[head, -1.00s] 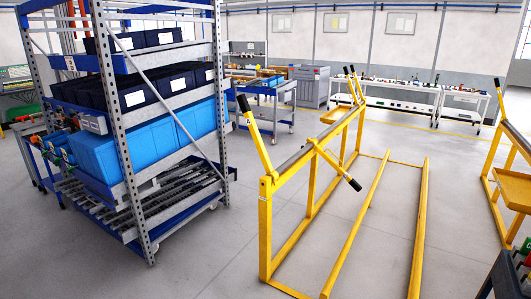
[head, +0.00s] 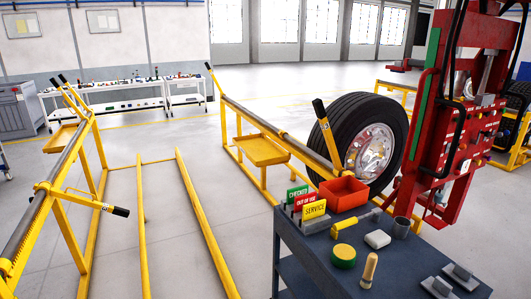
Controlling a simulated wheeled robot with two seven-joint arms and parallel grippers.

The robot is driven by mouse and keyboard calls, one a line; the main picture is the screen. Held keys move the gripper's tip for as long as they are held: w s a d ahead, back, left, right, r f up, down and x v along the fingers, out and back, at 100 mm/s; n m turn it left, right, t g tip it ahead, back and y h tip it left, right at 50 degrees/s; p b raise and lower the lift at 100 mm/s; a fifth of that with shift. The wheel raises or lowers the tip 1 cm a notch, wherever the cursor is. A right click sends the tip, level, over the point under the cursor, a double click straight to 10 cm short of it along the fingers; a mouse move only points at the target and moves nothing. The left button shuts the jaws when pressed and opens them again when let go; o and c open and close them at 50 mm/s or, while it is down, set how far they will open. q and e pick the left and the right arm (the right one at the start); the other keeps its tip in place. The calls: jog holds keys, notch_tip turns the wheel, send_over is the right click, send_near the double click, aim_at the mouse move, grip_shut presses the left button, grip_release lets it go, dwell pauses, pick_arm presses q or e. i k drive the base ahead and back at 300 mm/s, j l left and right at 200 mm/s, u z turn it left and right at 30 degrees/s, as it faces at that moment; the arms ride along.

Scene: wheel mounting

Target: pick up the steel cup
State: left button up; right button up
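Neither of my grippers is in view.
The bench also holds a red bin (head: 343,194), coloured signs (head: 313,210), a green-and-yellow round tin (head: 344,256), a wooden-handled tool (head: 369,270) and grey metal pieces (head: 451,279). A red machine (head: 455,130) and a wheel (head: 365,140) stand behind. Yellow rails fill the left floor.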

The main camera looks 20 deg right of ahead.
aim_at(401, 228)
jog(key=i+j+z, duration=0.1)
jog(key=z, duration=0.4)
jog(key=i+j+z, duration=0.15)
jog(key=z, duration=0.3)
jog(key=i+j+z, duration=0.2)
jog(key=z, duration=0.3)
jog(key=j+z, duration=0.25)
jog(key=z, duration=0.2)
jog(key=i, duration=0.05)
